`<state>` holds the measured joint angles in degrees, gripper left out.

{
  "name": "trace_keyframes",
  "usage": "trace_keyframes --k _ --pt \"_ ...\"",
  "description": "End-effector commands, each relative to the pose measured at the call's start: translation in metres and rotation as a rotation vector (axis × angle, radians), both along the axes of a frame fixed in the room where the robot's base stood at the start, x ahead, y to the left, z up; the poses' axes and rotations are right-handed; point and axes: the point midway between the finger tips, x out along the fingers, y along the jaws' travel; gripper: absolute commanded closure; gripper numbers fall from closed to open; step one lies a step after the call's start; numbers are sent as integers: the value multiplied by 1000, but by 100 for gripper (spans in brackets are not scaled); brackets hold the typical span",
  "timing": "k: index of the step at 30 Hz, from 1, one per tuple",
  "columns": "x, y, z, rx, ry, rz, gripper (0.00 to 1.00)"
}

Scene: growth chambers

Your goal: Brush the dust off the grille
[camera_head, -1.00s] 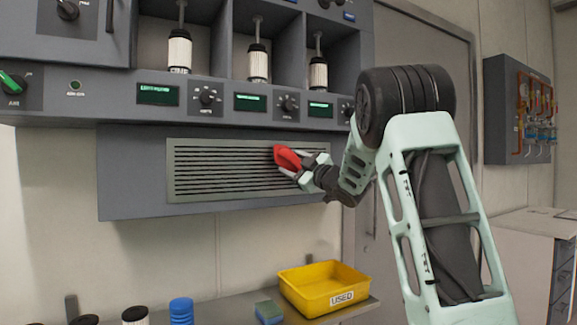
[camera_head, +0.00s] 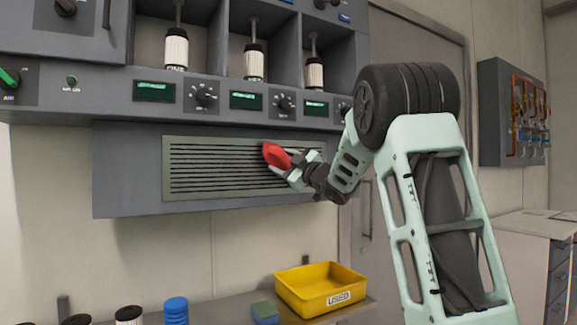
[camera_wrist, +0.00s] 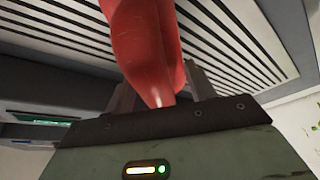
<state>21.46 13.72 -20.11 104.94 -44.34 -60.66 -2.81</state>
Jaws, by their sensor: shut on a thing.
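The grille (camera_head: 215,170) is a grey-green slatted panel on the front of the cabinet's lower box. Its slats fill the upper part of the wrist view (camera_wrist: 235,35). My gripper (camera_head: 288,166) is at the right part of the grille, shut on a red brush (camera_head: 276,156). The brush's red body also shows in the wrist view (camera_wrist: 145,45), rising from between the fingers toward the slats. Its bristles are hidden, and I cannot tell whether they touch the grille. No dust can be made out on the slats at this size.
A yellow tray (camera_head: 308,308) marked USED stands on the shelf below, with a blue and green sponge (camera_head: 265,312) and a blue cylinder (camera_head: 176,308) to its left. Knobs and displays (camera_head: 246,101) line the panel above the grille. A pipe box (camera_head: 512,112) hangs at right.

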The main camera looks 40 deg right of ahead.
Motion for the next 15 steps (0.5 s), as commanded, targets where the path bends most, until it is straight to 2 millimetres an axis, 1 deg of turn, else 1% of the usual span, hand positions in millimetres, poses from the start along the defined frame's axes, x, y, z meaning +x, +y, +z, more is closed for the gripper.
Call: trace_keyframes --k 12,15 --pt "8 31 -2 -1 1 6 63" --pt "9 35 -1 1 1 5 63"
